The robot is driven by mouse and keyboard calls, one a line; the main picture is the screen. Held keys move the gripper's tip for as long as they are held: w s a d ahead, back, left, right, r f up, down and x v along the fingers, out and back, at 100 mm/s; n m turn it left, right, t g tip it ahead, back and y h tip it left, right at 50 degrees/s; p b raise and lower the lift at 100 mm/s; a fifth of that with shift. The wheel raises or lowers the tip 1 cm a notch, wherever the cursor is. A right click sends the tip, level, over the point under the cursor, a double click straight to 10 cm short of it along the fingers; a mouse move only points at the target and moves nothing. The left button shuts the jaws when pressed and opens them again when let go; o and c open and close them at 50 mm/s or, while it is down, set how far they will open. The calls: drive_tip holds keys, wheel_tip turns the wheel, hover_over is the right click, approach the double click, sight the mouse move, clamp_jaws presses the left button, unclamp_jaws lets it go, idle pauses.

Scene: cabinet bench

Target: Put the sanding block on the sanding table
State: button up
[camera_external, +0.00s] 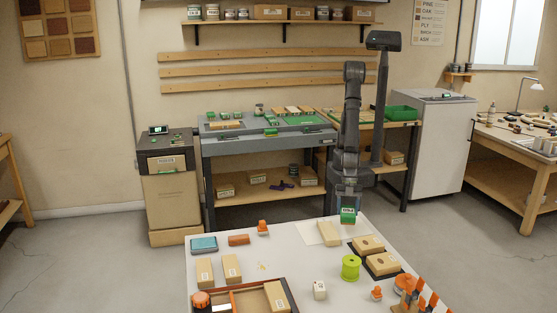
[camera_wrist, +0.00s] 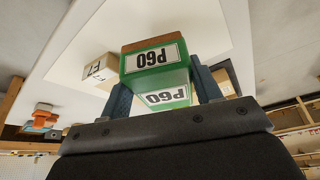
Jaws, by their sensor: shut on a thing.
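My gripper (camera_external: 347,200) is shut on a green sanding block (camera_external: 348,215) and holds it above the back edge of the white-topped table. In the wrist view the sanding block (camera_wrist: 155,65) sits between the two fingers. It has P60 labels and a brown face on the side away from the gripper. Which surface is the sanding table is not marked. A grey bench (camera_external: 265,144) with green panels and small green blocks on top stands behind, left of my arm.
The white-topped table (camera_external: 215,288) holds wooden blocks (camera_external: 232,268), a lime-green spool (camera_external: 350,267), a teal box (camera_external: 204,244) and orange-topped items. A green bin (camera_external: 401,113) stands on the wooden bench at the back right. A white cabinet (camera_external: 430,140) stands beside it.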

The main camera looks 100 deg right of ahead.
drive_tip(key=shift+f, duration=1.95)
drive_tip(key=shift+f, duration=0.15)
drive_tip(key=o, duration=1.1)
drive_tip(key=v, duration=1.1)
drive_tip(key=shift+r, duration=0.3)
drive_tip(key=shift+o, duration=0.3)
drive_tip(key=shift+d+r, duration=0.2)
drive_tip(key=shift+r, duration=0.15)
